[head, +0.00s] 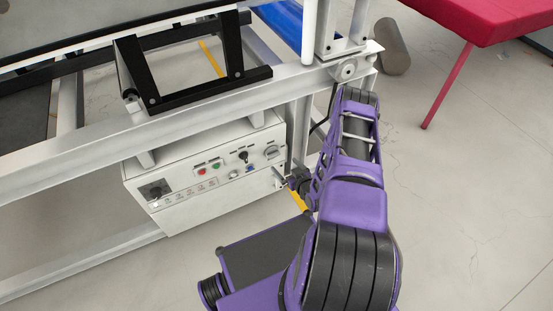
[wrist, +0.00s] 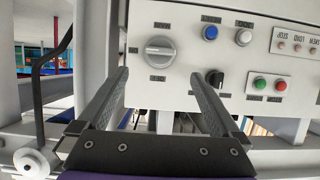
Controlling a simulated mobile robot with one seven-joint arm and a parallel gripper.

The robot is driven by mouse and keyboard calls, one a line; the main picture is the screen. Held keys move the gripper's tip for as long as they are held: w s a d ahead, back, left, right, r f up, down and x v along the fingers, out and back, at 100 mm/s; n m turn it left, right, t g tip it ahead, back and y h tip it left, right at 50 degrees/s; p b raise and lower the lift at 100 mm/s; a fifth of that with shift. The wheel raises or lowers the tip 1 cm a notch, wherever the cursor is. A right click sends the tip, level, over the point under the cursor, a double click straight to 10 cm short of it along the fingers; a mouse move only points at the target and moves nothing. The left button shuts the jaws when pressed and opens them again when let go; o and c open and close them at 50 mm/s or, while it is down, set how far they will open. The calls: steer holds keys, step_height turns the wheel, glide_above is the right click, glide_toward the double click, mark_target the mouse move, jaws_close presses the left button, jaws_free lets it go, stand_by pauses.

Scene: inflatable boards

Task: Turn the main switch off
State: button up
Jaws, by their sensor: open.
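The control box (head: 205,180) hangs under the grey frame in the head view. Its large round grey rotary knob (head: 271,152), apparently the main switch, is at the panel's right end. In the wrist view the panel appears upside down, and the knob (wrist: 159,48) is upper centre with its grip bar lying about horizontal. Labels around it are too small to read surely. My gripper (wrist: 160,76) is open and empty, its two fingers pointing at the panel on either side below the knob, apparently apart from it. In the head view the gripper (head: 288,183) is small beside the box's right end.
A black selector (wrist: 214,77) is close to the right finger. Blue (wrist: 211,32), white (wrist: 243,37), green (wrist: 260,83) and red (wrist: 280,85) buttons are nearby. A frame post (head: 300,130) stands by the box's right end. Open floor (head: 450,190) lies to the right.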

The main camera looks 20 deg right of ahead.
mark_target(274, 155)
steer(key=b+x, duration=0.1)
steer(key=x, duration=0.7)
steer(key=shift+w+f, duration=0.15)
steer(key=shift+w, duration=0.15)
steer(key=c, duration=1.4)
